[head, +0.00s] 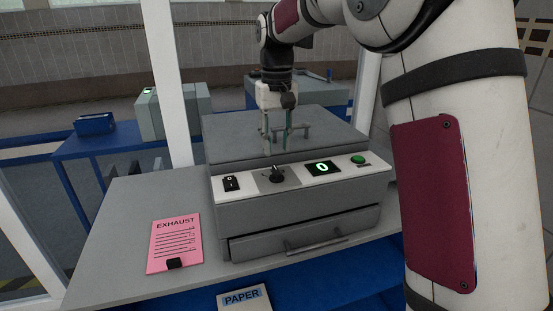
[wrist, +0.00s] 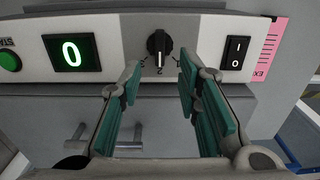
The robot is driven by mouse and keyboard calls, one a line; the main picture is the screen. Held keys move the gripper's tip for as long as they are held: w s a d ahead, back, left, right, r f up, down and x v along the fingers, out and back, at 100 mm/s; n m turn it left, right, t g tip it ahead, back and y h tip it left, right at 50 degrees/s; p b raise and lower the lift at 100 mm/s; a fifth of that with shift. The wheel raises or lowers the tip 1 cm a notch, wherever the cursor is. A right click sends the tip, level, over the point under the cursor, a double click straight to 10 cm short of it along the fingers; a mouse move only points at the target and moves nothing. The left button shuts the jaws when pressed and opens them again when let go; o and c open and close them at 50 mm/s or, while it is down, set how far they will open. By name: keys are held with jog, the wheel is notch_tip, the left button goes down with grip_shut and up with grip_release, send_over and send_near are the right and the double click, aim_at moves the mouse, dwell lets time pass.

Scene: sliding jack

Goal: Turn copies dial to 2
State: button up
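The copies dial (head: 277,175) is a small black knob on the sloped front panel of a grey copier-like machine. It also shows in the wrist view (wrist: 158,44), in a picture turned upside down from the head view. A light line runs along the knob, and small marks, one reading 2, sit beside it. I cannot tell for sure which mark it points at. My gripper (head: 276,149) is over the machine's front, close to the dial. In the wrist view my gripper (wrist: 158,72) is open and empty, its teal-padded fingers spread to either side of the dial, apart from it.
A green-lit display (head: 322,168) reads 0, beside a green button (head: 358,159). A black rocker switch (head: 231,183) is on the dial's other side. A drawer handle (head: 316,243) juts out below. A pink EXHAUST sheet (head: 174,240) lies on the grey table (head: 117,243).

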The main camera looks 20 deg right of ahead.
notch_tip(320, 180, up, 5)
jog(key=shift+r, duration=0.1)
dwell(0.5)
